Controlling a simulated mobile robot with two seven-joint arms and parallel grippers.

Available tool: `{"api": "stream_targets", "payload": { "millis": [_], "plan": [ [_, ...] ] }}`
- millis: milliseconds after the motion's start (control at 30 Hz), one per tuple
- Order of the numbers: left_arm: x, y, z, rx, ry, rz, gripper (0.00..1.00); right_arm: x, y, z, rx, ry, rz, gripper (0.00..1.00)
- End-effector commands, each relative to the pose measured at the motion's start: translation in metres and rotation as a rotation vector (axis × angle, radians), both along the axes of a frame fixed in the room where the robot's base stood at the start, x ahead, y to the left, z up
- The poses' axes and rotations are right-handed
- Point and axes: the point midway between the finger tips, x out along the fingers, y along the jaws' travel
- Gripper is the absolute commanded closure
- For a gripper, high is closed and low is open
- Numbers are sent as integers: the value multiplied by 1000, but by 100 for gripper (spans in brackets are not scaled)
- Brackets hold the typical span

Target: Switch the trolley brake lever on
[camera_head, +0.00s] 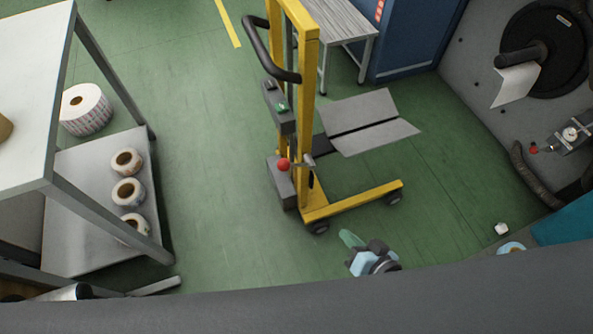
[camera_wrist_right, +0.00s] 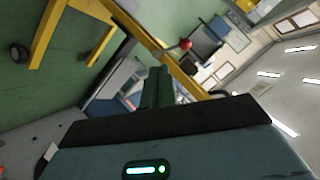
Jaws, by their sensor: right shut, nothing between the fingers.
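The yellow trolley (camera_head: 312,120) stands upright in the middle of the head view, with a dark curved handle at its top. A lever with a red ball knob (camera_head: 283,164) sits low on its mast, beside a grey box. The red knob also shows in the right wrist view (camera_wrist_right: 185,44), beyond my fingers on the yellow mast. My right gripper (camera_head: 347,236) is shut and empty, in front of the trolley's base and to the right of the knob, apart from it. Its green fingers show closed together in the wrist view (camera_wrist_right: 156,86). My left gripper is not in view.
A grey shelf rack (camera_head: 100,215) with several label rolls stands at the left. The trolley's yellow leg (camera_head: 355,200) reaches right, below its grey V-shaped platform (camera_head: 365,115). A machine panel (camera_head: 470,75) stands at the right. Green floor between rack and trolley is clear.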

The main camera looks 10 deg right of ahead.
Motion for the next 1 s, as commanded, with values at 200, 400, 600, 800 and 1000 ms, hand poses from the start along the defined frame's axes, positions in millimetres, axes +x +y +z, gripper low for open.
{"api": "stream_targets", "payload": {
  "millis": [200,400,600,800,1000],
  "plan": [
    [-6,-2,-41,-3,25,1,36,65,12,-6,170,-76,-21,100],
    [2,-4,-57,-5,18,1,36,106,19,5,283,-130,-26,100],
    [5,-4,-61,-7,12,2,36,122,22,12,330,-153,-27,100],
    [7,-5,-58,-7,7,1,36,123,22,14,334,-154,-27,100],
    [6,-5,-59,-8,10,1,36,124,23,14,334,-155,-27,100]
  ]
}}
